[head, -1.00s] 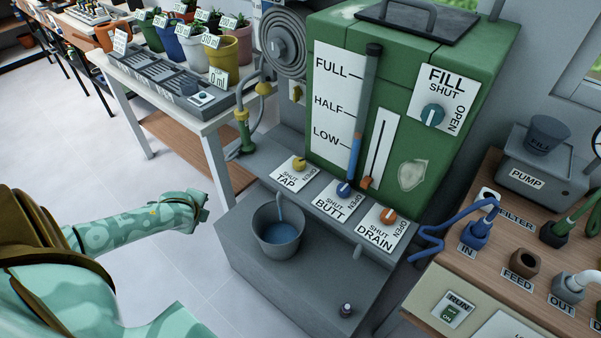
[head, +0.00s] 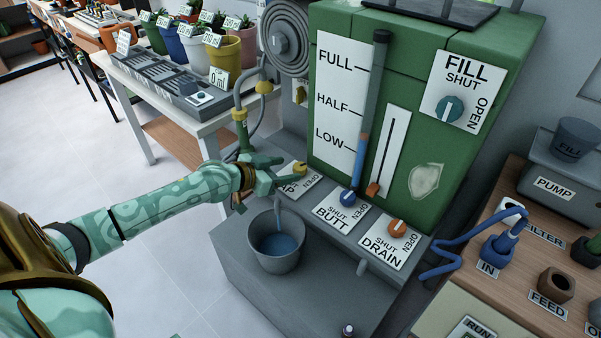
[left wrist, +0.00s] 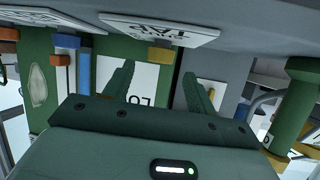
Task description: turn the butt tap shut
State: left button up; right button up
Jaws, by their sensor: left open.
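The butt tap is a blue knob (head: 348,198) on a sloped ledge, above a white BUTT plate (head: 341,213) marked SHUT at left and OPEN at right. It also shows in the left wrist view (left wrist: 67,41), left of my fingers; its exact setting is too small to tell. My left gripper (head: 290,178) is open and empty, close to the yellow TAP knob (head: 300,168) and left of the blue knob. It partly hides the TAP plate. In the left wrist view the yellow knob (left wrist: 160,54) appears between my open fingers (left wrist: 158,78), apart from them. My right gripper is out of view.
An orange DRAIN knob (head: 397,228) sits right of the blue one. A grey bucket (head: 277,262) with blue water stands below the ledge under a spout. The green butt (head: 415,85) rises behind. Hoses (head: 242,110) hang left; a pump bench (head: 520,215) stands right.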

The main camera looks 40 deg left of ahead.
aim_at(297, 167)
pick_arm(q)
jog(key=b+x, duration=0.1)
jog(key=x, duration=0.3)
jog(key=shift+w+f, duration=0.1)
jog(key=shift+f, duration=0.1)
jog(key=shift+w+d+b, duration=0.1)
jog(key=shift+w+b, duration=0.2)
jog(key=shift+b, duration=0.05)
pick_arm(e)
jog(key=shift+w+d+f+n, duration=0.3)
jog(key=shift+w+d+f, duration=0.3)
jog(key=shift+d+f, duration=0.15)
